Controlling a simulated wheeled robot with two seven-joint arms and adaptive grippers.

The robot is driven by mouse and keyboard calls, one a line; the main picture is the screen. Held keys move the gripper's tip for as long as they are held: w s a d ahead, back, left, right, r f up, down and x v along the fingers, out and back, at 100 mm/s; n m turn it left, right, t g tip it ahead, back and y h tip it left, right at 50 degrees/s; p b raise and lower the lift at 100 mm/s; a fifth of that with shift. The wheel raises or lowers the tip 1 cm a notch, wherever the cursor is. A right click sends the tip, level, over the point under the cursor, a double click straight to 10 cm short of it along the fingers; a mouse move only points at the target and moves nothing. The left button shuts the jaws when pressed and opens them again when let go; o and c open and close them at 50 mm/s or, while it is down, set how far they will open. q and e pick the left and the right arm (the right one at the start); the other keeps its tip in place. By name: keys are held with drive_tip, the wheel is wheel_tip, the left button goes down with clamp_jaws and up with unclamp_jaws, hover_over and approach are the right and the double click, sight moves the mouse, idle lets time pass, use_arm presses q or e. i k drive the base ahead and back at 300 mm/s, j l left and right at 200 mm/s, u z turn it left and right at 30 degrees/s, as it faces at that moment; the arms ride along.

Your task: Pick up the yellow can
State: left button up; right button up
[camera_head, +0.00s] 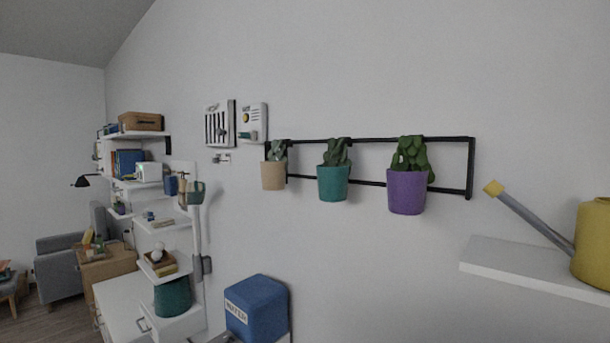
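The yellow can (591,246) is a watering can at the right edge of the head view, and its right side is cut off by the frame. It stands upright on a white wall shelf (520,264). Neither of my grippers can be made out in this view.
A black wall rail (455,140) carries beige (273,176), teal (332,184) and purple (406,192) plant pots, left of the can. White shelves, drawers and an armchair (60,265) are at left.

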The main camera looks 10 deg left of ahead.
sight(589, 253)
drive_tip(key=u, duration=0.25)
drive_tip(key=z, duration=1.35)
drive_tip(key=l+u, duration=0.35)
drive_tip(key=k+l+u, duration=0.15)
drive_tip(key=l+u, duration=0.2)
drive_tip(key=k+l+u, duration=0.15)
drive_tip(key=l+u, duration=0.5)
drive_tip(key=k+l+u, duration=0.1)
drive_tip(key=l+u, duration=0.25)
